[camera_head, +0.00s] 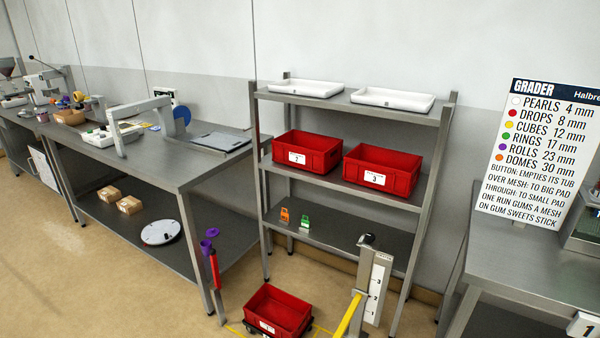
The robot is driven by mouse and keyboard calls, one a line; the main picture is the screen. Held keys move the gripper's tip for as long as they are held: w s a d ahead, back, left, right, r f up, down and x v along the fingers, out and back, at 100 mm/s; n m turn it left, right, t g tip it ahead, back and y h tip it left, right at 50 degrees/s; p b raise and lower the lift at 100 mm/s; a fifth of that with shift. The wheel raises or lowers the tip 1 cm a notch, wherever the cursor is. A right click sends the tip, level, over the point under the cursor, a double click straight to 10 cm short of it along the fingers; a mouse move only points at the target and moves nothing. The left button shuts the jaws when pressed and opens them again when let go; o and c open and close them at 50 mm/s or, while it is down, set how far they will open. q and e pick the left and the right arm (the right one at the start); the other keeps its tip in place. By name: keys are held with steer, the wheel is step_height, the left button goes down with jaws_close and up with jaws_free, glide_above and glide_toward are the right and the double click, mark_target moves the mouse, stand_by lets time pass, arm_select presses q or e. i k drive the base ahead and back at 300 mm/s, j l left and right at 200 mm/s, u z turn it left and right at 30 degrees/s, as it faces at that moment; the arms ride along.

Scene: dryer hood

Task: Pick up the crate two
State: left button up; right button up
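A red open crate (322,145) stands on the left of the middle shelf of the metal rack. Its white front label seems to read 2. A second red crate (382,170) stands to its right on the same shelf, with a label that seems to read 3. Neither of my grippers is in view.
The metal rack (345,103) bears two white trays on top (305,87) (393,99) and small orange and green items below. A post with a scale (376,288) and a yellow bar (347,316) stand before it. Steel tables (150,160) flank the rack.

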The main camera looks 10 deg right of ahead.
mark_target(314, 152)
steer(key=i+j, duration=0.35)
steer(key=i, duration=0.25)
steer(key=i+j+z, duration=0.1)
steer(key=i+j, duration=0.25)
steer(key=i, duration=0.25)
